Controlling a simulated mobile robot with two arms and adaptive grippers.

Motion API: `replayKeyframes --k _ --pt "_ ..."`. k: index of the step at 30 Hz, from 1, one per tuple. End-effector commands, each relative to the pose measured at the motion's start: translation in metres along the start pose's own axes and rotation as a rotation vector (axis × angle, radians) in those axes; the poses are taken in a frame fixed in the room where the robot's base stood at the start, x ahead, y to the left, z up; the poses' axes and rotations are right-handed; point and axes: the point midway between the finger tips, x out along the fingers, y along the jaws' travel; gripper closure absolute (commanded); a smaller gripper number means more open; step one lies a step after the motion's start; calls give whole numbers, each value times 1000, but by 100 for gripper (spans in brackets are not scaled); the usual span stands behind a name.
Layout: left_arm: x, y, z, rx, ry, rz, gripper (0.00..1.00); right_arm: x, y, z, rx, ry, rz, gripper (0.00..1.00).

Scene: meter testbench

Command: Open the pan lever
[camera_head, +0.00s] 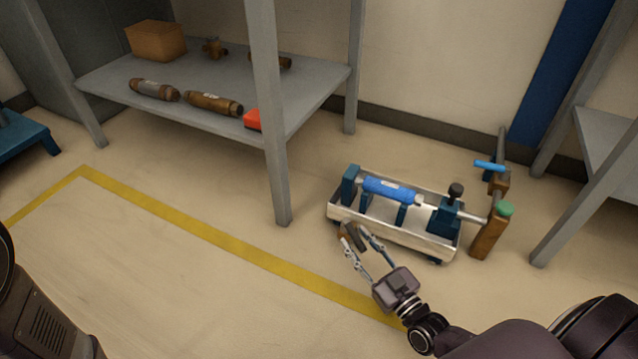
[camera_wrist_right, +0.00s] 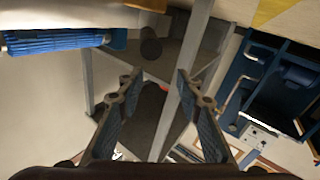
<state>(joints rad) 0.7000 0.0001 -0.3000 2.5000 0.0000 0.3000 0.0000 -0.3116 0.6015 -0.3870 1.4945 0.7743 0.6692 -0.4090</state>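A silvery metal pan (camera_head: 400,235) stands on the floor at the right, holding a blue cylindrical meter (camera_head: 388,189) between teal supports. A small dark brown piece (camera_head: 353,236) shows at the pan's front left, by my right fingertips; I cannot tell whether it is the pan lever. My right gripper (camera_head: 356,238) is in front of the pan, its two fingers apart. In the right wrist view the right gripper (camera_wrist_right: 160,74) is open with nothing held between the fingers. A dark round end (camera_wrist_right: 150,45) shows beyond the left finger. My left gripper is not in view.
A pipe with a blue handle (camera_head: 489,165) and a green-topped brown post (camera_head: 490,230) stand right of the pan. A grey shelf (camera_head: 310,95) with brown meters and a box is at upper left. The floor inside the yellow line (camera_head: 220,240) is clear.

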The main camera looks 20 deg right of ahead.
Motion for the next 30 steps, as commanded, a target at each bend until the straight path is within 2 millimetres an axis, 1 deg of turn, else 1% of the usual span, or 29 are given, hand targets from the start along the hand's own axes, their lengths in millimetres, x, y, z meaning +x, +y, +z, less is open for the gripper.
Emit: replayKeyframes --k 1,11,18,30 --pt "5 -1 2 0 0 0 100 2 -4 -13 10 17 -3 67" --pt "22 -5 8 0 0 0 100 13 -28 -73 59 116 -23 67" --pt "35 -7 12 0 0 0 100 18 -43 -119 91 191 -36 67" --pt "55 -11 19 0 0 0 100 22 -62 -197 143 316 -53 67"
